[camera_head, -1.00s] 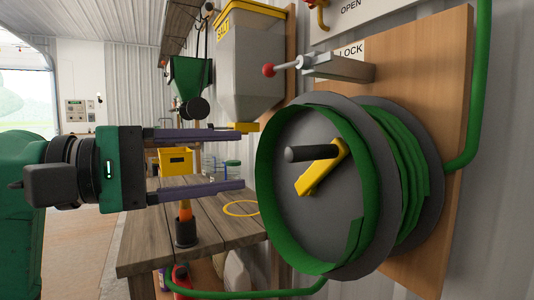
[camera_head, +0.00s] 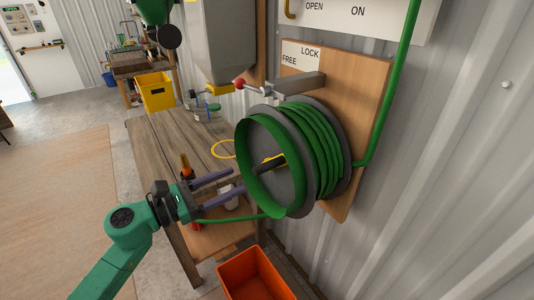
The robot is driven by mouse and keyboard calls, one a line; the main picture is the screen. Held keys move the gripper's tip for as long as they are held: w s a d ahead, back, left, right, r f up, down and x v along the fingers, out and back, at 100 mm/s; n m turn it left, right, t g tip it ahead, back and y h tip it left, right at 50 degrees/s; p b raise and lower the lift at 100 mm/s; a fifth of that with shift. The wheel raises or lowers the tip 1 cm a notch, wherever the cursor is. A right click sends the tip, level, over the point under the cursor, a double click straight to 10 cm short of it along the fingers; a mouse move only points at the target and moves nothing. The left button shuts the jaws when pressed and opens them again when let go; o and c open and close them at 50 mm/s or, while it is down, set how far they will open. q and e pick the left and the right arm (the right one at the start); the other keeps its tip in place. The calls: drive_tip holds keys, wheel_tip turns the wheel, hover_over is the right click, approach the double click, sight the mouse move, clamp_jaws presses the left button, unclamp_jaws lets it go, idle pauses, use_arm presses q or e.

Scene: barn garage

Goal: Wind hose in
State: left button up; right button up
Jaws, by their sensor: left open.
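The hose reel (camera_head: 322,160) is mounted on a wooden board (camera_head: 362,118) on the wall, with green hose (camera_head: 318,140) wound on its drum. A dark crank handle (camera_head: 267,165) on a yellow arm (camera_head: 276,160) stands out from its front face. Above the reel is a lever with a red knob (camera_head: 239,84), beside a LOCK/FREE label (camera_head: 300,56). The hose's loose run (camera_head: 235,219) passes low behind my left gripper. My left gripper (camera_head: 236,184) is open, its two fingers pointing at the reel's front near the crank handle. I cannot tell whether they touch it. My right gripper is out of view.
A wooden workbench (camera_head: 168,135) stands left of the reel, with a yellow ring (camera_head: 224,149) on it. An orange crate (camera_head: 256,276) is on the floor below. A yellow bin (camera_head: 155,91) is farther back. The floor at left is clear.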

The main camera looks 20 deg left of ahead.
sight(283, 159)
use_arm(q)
drive_tip(key=p+x, duration=0.4)
drive_tip(key=x, duration=0.7)
drive_tip(key=shift+w+d+r, duration=0.1)
drive_tip(key=shift+w+r, duration=0.05)
drive_tip(key=shift+w+d, duration=0.1)
clamp_jaws()
idle(0.7)
